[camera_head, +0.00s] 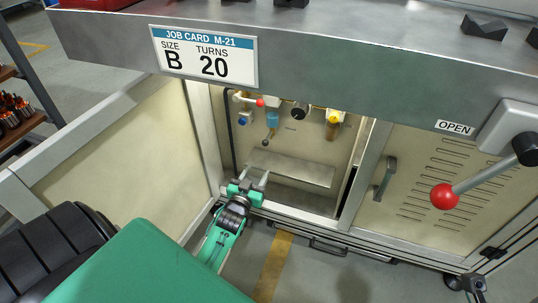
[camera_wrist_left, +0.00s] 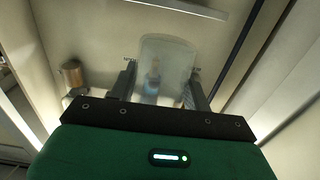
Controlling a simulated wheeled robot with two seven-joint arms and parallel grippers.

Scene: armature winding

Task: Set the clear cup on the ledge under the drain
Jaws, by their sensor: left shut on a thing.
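My left gripper (camera_head: 255,181) is at the lower front of the open cabinet, fingers pointing inward. In the left wrist view its fingers (camera_wrist_left: 166,88) are shut on the clear cup (camera_wrist_left: 168,60), a see-through, slightly frosted vessel. The cup is hard to make out in the head view. The metal ledge (camera_head: 295,170) runs along the back panel, just beyond and to the right of the gripper. Above it hangs a blue filter bowl (camera_head: 272,119) with a small valve or drain fitting (camera_head: 267,141) below. My right gripper is not in view.
A cream door (camera_head: 120,150) stands open at left. A grey beam with a job card (camera_head: 204,55) crosses above the opening. A yellow-knobbed regulator (camera_head: 333,119) is on the back panel. A red-knobbed lever (camera_head: 446,196) and a door handle (camera_head: 386,178) are at right.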

